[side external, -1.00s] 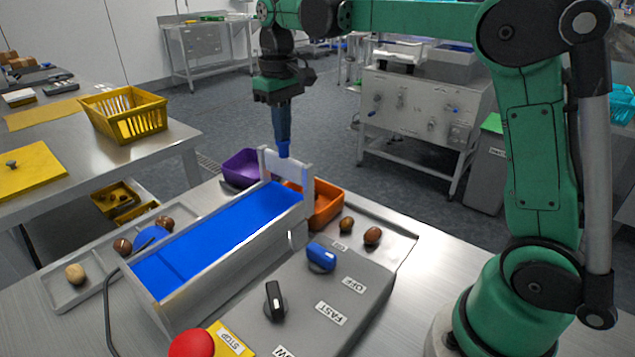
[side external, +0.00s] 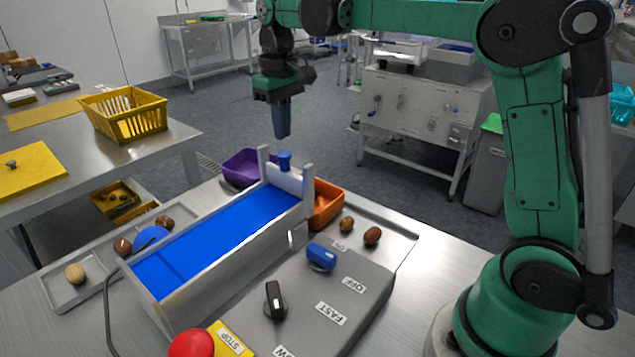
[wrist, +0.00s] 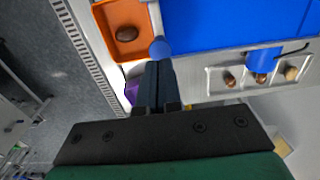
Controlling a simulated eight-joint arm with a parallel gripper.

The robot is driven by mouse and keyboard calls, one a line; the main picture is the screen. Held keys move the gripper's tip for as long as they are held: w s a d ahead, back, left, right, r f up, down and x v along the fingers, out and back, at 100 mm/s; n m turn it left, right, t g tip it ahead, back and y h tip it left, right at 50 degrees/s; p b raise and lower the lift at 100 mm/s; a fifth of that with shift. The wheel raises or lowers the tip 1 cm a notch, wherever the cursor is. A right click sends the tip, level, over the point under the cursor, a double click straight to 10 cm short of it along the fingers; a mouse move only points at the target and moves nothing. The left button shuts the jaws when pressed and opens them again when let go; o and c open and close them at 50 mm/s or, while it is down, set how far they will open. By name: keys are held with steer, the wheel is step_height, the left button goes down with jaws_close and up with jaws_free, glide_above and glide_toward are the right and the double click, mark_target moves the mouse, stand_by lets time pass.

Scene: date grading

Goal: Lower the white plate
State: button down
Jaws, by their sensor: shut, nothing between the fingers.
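The white plate (side external: 286,181) stands upright between two pale posts at the far end of the blue belt (side external: 220,235) in the side view. It sits low in the posts, its top edge below their tops. A blue knob (side external: 284,161) is on its top edge. In the wrist view my shut fingers (wrist: 158,64) point towards the knob (wrist: 160,48). The plate's lower edge is hidden behind the belt.
An orange bin (side external: 327,205) and a purple bin (side external: 238,170) stand beyond the plate. A metal tray (side external: 98,280) holds several dates.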

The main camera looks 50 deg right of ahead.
mark_target(285, 155)
steer(key=shift+r, duration=2.3)
steer(key=shift+s+a, duration=0.15)
steer(key=shift+s, duration=0.15)
steer(key=s+a+f+t, duration=0.4)
steer(key=s+f+t, duration=0.3)
steer(key=s+f, duration=0.3)
steer(key=shift+s, duration=0.85)
